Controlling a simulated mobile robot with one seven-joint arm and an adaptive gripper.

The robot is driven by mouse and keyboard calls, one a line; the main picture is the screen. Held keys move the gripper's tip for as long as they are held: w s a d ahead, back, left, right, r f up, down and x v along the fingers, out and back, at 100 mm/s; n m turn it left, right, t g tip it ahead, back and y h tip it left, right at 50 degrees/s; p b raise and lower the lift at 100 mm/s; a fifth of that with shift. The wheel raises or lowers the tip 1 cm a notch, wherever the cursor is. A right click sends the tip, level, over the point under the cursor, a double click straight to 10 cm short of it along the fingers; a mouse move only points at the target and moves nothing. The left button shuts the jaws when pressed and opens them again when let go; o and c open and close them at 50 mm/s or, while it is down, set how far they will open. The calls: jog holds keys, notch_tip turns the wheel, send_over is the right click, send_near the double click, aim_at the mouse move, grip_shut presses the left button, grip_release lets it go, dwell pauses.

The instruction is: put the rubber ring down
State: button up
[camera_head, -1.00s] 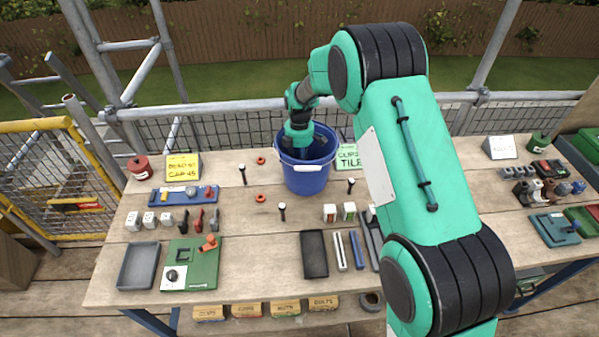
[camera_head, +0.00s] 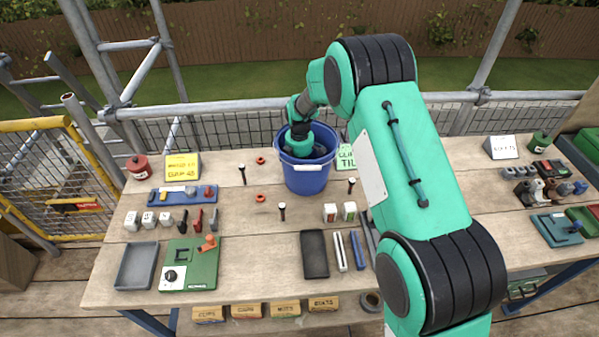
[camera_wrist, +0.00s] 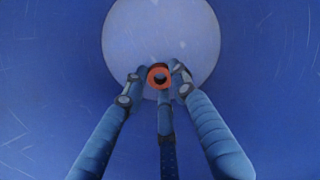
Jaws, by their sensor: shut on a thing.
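My gripper (camera_wrist: 157,84) is shut on an orange-red rubber ring (camera_wrist: 150,76) in the wrist view. The ring sits between the fingertips, its dark hole facing the camera. The gripper points down inside a blue bucket (camera_head: 306,178) at the back of the table. The bucket's blue walls (camera_wrist: 60,60) and paler round floor (camera_wrist: 140,30) surround the gripper in the wrist view. I cannot tell how far the ring is above the floor. In the head view the bucket's rim hides the fingertips and the ring.
Two orange rings (camera_head: 260,160) and several dark upright pegs (camera_head: 282,211) stand or lie around the bucket. A yellow sign (camera_head: 183,167) is at the left, a green sign (camera_head: 346,157) just right of the bucket. A dark tray (camera_head: 314,254) lies in front.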

jog(key=shift+f, duration=0.1)
jog(key=o, duration=0.8)
notch_tip(320, 180, up, 12)
jog(key=shift+r+p, duration=0.15)
jog(key=shift+p, duration=1.05)
